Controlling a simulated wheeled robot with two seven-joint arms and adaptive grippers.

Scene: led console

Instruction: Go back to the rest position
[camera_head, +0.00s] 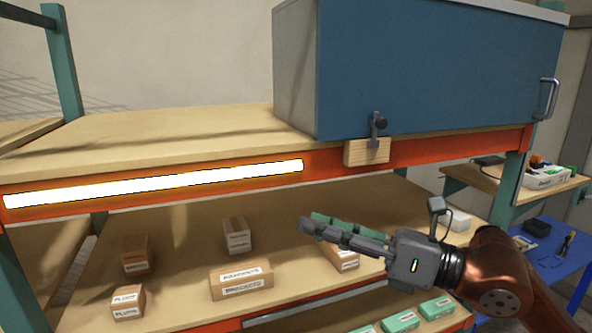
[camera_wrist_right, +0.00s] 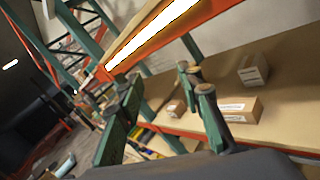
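My right gripper (camera_head: 309,222) reaches in from the right in the head view, in front of the shelving and below the upper board's orange front beam. In the right wrist view its fingers (camera_wrist_right: 160,88) stand apart with nothing between them, so it is open and empty. My left gripper is in neither view. A lit LED strip (camera_head: 155,183) runs along the orange beam at the left, and it also shows in the right wrist view (camera_wrist_right: 150,35). A blue cabinet (camera_head: 440,70) with a grey side stands on the upper board.
Several small cardboard boxes (camera_head: 240,282) stand on the lower shelf (camera_head: 185,300), some close to my right gripper. A wooden block (camera_head: 366,152) with a dark latch sits at the beam. Green boxes (camera_head: 400,321) lie below. A blue table (camera_head: 553,262) with tools is at the right.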

